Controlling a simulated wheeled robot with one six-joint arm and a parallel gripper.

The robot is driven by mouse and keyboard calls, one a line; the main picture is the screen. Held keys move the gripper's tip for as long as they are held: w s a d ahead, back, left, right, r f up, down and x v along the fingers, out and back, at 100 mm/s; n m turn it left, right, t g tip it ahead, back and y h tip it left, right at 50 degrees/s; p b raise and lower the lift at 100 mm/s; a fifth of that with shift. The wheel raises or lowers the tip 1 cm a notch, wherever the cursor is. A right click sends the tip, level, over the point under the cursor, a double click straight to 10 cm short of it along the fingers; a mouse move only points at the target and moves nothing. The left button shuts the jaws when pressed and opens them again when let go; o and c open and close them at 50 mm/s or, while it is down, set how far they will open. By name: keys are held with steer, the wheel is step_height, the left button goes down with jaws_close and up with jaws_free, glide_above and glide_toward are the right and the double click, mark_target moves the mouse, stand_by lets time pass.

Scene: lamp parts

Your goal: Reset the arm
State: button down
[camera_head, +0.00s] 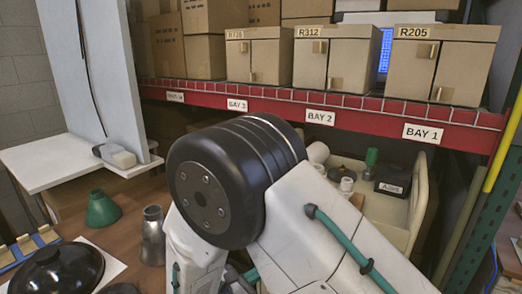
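My arm fills the middle and lower right of the head view, with a large black joint cap, white links and a green cable along one link. My gripper is not in view; it is out of the frame or hidden behind my arm. Lamp parts stand on the brown table (125,236) at lower left: a green cone-shaped shade (103,209), a grey metal bottle-shaped piece (152,236) and a black dome (57,268) on a white sheet.
A red shelf beam (280,104) with bay labels carries cardboard boxes (336,62). A cream cart (418,205) behind my arm holds a black box (391,181) and small parts. A white panel (95,65) stands at left. A green rack post (480,220) is at right.

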steer(key=s+d+r+m+g+y, duration=1)
steer(key=s+d+r+m, duration=1.5)
steer(key=d, duration=0.3)
steer(key=shift+r+m+y, duration=0.4)
steer(key=shift+m+y, duration=0.2)
steer(key=shift+y, duration=0.2)
